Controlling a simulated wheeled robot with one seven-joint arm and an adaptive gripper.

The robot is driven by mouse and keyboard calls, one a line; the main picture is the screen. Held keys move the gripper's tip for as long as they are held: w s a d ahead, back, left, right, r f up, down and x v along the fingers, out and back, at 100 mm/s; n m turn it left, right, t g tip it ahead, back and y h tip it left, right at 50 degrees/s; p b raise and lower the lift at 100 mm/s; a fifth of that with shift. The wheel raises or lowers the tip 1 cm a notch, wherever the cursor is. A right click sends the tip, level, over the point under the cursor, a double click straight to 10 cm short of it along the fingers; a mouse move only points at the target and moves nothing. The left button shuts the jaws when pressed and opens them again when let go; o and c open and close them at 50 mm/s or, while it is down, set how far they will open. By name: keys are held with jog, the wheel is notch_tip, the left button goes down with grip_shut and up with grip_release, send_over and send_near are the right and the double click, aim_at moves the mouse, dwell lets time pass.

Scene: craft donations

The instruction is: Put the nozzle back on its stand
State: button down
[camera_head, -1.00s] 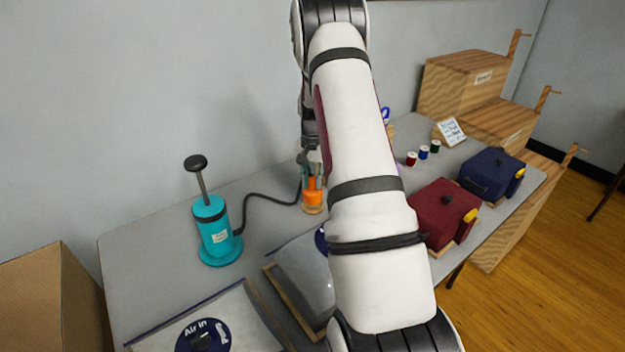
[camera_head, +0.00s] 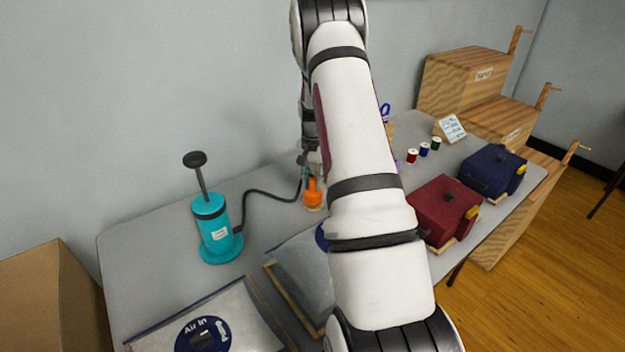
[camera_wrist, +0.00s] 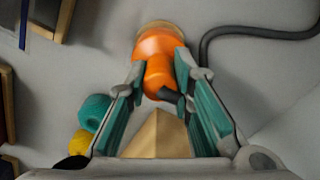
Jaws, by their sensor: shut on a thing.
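The orange nozzle (camera_head: 313,196) is at the back of the table, beneath my arm. In the wrist view the nozzle (camera_wrist: 160,48) lies between the two teal-padded fingers of my gripper (camera_wrist: 163,66), which is shut on it. A tan round stand (camera_wrist: 158,25) shows at the nozzle's far end. In the head view the nozzle is upright at this pale stand (camera_head: 313,208); whether it is fully seated I cannot tell. A dark hose (camera_head: 262,192) runs from the teal pump (camera_head: 214,232) to the nozzle. My arm hides much of the gripper in the head view.
Clear bags, one with an "Air in" valve (camera_head: 203,336), lie at the front. A red box (camera_head: 440,212), a blue box (camera_head: 490,170) and several thread spools (camera_head: 423,149) are on the right. Wooden crates (camera_head: 465,75) stand beyond. A cardboard box (camera_head: 50,300) is at left.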

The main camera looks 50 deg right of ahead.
jog(key=shift+f, duration=0.55)
dwell(0.4)
jog(key=c, duration=1.3)
grip_release()
jog(key=shift+r, duration=0.1)
notch_tip(320, 180, up, 12)
jog(key=shift+f, duration=0.1)
